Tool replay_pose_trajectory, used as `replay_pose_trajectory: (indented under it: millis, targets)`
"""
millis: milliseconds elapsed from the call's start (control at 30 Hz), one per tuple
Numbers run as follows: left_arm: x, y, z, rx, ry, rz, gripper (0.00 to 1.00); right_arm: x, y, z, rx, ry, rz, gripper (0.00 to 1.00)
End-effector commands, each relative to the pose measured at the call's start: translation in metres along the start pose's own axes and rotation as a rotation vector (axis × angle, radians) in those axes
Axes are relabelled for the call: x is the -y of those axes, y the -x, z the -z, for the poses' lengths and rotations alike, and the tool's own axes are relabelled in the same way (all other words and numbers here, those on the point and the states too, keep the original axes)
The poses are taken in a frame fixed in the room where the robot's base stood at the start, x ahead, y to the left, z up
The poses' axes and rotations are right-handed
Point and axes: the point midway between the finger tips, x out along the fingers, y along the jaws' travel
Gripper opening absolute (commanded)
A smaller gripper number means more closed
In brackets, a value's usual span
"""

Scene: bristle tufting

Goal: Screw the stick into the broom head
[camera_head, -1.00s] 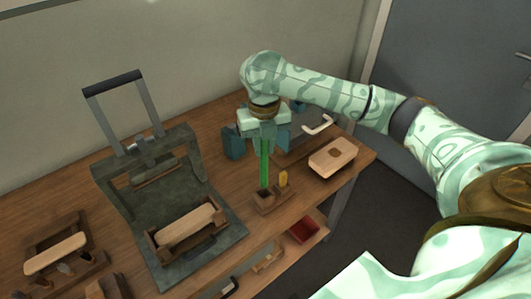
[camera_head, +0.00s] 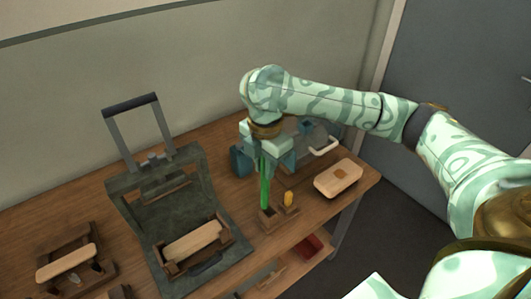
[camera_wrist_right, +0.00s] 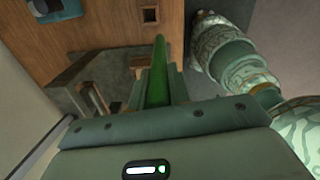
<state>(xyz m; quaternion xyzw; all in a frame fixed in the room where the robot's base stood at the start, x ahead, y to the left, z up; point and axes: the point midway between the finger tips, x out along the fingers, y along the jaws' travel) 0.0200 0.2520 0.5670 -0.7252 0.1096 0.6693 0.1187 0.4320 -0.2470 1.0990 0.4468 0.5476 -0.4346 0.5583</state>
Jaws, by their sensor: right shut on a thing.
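A green stick (camera_head: 265,185) stands upright in the head view. My right gripper (camera_head: 265,157) is shut on its upper part. The stick's lower end is at a small wooden holder (camera_head: 273,220); I cannot tell whether it is inside or just above it. The stick also shows in the right wrist view (camera_wrist_right: 158,75), between the fingers. A pale wooden block (camera_head: 339,178) with a round mark on top lies at the table's right end, apart from the stick. It looks like a broom head. My left gripper is not in view.
A dark metal press (camera_head: 150,190) with an upright handle frame holds another pale block (camera_head: 193,242). A wooden rack with a block (camera_head: 66,264) is at the left. A white handle (camera_head: 324,147) lies behind.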

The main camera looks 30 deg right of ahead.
Motion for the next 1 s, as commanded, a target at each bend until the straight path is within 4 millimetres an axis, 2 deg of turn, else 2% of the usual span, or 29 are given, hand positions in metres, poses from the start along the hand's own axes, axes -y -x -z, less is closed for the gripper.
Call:
replay_pose_trajectory:
  millis: [33,300,500,700,967,1000]
  targets:
    - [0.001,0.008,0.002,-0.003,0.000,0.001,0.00,0.005,0.012,0.006,0.002,-0.150,-0.005,0.00]
    - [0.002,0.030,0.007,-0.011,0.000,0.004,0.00,0.035,0.042,0.037,0.001,-1.060,0.001,0.00]
    - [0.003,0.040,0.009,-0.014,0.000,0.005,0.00,0.054,0.054,0.052,0.009,-1.559,0.012,0.00]
    - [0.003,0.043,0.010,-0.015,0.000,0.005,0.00,0.063,0.058,0.057,0.018,-1.775,0.016,0.00]
    - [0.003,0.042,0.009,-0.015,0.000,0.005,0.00,0.063,0.057,0.057,0.018,-1.799,0.017,0.00]
    - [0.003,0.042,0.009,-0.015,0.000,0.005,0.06,0.063,0.057,0.057,0.018,-1.798,0.017,0.00]
